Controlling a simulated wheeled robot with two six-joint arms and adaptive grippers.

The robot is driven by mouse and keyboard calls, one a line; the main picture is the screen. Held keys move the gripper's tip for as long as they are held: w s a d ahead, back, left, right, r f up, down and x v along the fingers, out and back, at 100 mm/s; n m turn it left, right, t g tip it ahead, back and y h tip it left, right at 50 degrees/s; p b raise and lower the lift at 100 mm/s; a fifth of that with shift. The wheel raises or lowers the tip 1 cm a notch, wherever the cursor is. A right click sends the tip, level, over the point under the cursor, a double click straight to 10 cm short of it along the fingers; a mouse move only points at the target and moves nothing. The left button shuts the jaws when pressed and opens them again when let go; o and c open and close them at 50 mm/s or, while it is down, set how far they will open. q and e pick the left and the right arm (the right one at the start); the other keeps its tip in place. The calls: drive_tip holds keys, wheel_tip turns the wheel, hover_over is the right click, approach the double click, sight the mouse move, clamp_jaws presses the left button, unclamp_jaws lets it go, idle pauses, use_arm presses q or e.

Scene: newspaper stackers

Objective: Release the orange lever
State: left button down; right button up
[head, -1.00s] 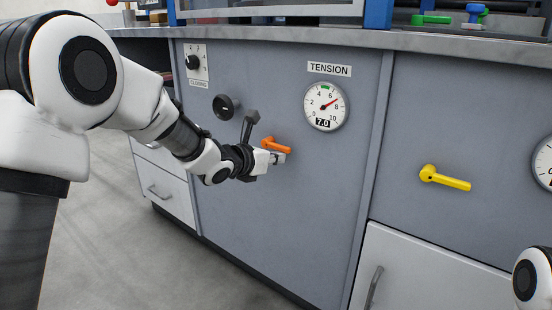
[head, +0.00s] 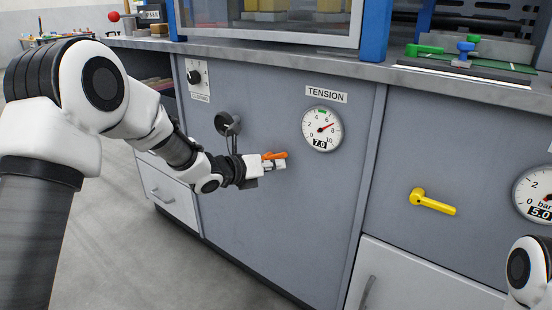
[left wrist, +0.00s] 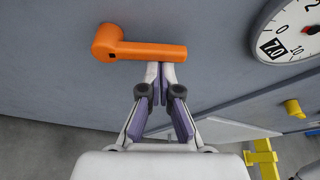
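The orange lever (head: 275,155) is on the grey cabinet front, left of and below the tension gauge (head: 322,129), which reads 7.0. In the left wrist view the lever (left wrist: 150,50) has its round hub at left and its handle pointing right, nearly level. My left gripper (head: 282,165) is at the lever, partly covering it in the head view. In the left wrist view its fingers (left wrist: 165,68) are drawn together, tips at the handle's lower edge. The handle does not appear between them; I cannot tell whether they touch it. My right gripper is out of view.
A black crank (head: 228,124) and a small dial (head: 193,77) are left of the gauge. A yellow lever (head: 433,202) and another gauge (head: 538,194) are at right. The counter edge (head: 400,75) overhangs above. The panel below the gripper is clear.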

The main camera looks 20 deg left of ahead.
use_arm(q)
drive_tip(key=r+n+h+p, duration=0.1)
drive_tip(key=p, duration=0.1)
drive_tip(key=a+r+n+h+p, duration=0.1)
drive_tip(key=n+p, duration=0.1)
drive_tip(key=shift+w+r, duration=0.15)
drive_tip(key=shift+r, duration=0.05)
drive_tip(key=shift+w+a+r+n+h+p, duration=0.1)
drive_tip(key=shift+a+r+n+h+p, duration=0.05)
drive_tip(key=shift+n+p, duration=0.3)
drive_tip(key=shift+a+r+n+h+p, duration=0.15)
drive_tip(key=shift+n+p, duration=0.2)
drive_tip(key=shift+n, duration=0.2)
drive_tip(key=shift+w+a+r+n+t+h+p, duration=0.1)
drive_tip(key=shift+a+r+n+t+h+p, duration=0.1)
drive_tip(key=shift+n+p, duration=0.25)
drive_tip(key=shift+w+a+r+n+t+h+p, duration=0.1)
drive_tip(key=shift+a+n+h+p, duration=0.15)
drive_tip(key=shift+n, duration=0.4)
drive_tip(key=shift+a, duration=0.1)
drive_tip(key=shift+w+a, duration=0.1)
